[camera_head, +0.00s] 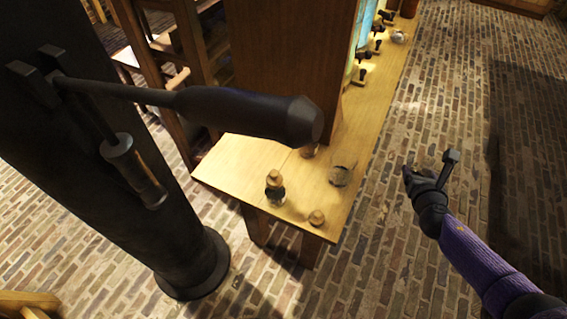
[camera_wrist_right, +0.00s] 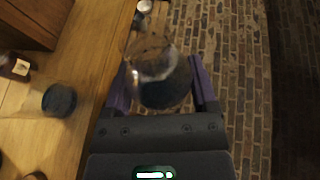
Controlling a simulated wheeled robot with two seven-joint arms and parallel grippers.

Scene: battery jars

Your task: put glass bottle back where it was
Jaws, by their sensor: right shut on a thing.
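The glass bottle (camera_wrist_right: 160,78) is a clear, rounded vessel with a dark lower part. In the right wrist view it sits between the purple fingers of my right gripper (camera_wrist_right: 162,90), which is shut on it. In the head view my right gripper (camera_head: 414,178) is to the right of the wooden table, over the brick floor; the bottle is hard to make out there. My left gripper is not in view.
The wooden table (camera_head: 235,160) holds a corked dark bottle (camera_head: 274,190), a clear glass vessel (camera_head: 342,172) and a small cork-coloured piece (camera_head: 317,217). A tall wooden panel (camera_head: 290,50) rises behind them. A black column (camera_head: 120,200) stands left.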

